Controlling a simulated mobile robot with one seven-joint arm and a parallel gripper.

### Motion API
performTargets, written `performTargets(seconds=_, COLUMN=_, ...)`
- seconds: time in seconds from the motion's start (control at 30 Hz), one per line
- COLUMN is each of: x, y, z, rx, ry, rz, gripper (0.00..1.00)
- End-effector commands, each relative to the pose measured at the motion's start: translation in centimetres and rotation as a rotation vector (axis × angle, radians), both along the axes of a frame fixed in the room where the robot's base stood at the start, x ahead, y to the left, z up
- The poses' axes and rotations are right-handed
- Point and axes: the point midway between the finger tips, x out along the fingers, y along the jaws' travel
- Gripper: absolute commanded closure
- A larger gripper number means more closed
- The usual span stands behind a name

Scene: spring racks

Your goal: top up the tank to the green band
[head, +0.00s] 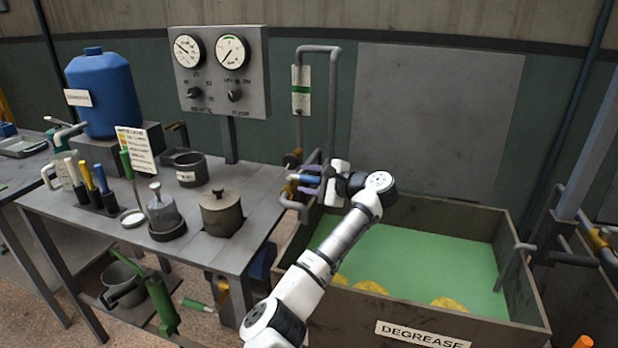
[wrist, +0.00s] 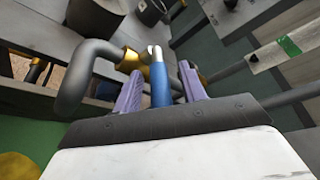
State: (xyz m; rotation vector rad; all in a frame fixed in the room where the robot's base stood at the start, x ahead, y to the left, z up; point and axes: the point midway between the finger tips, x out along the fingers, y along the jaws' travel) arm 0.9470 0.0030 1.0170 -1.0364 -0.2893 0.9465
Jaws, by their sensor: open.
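The tank (head: 435,343) is an open box labelled DEGREASE, with green liquid (head: 415,255) inside. A gauge plate with a green band (head: 300,90) is on the pipe above its left end; the band also shows in the wrist view (wrist: 289,46). A valve with a brass body (wrist: 130,60) and a blue lever (wrist: 160,86) is on the pipe at the tank's left end. My gripper (head: 309,180) is open there. In the wrist view its purple fingers (wrist: 160,72) stand either side of the blue lever, with small gaps. The level against the band is too small to read.
A bench left of the tank holds a lidded pot (head: 221,212), a dark cup (head: 191,170), and several tools in a rack. A panel with two dials (head: 222,75) stands behind it. The bent spout pipe (wrist: 75,75) lies close beside my gripper. Yellow round pieces (head: 449,303) show in the tank.

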Motion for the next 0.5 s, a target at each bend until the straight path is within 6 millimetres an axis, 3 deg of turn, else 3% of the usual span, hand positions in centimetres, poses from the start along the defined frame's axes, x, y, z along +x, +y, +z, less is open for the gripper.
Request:
performTargets(seconds=0.23, x=0.04, y=0.08, z=-0.07, rx=-0.001, ry=0.001, rz=0.001, gripper=0.59)
performTargets(seconds=0.5, x=0.03, y=0.07, z=-0.06, rx=-0.001, ry=0.001, rz=0.001, gripper=0.93)
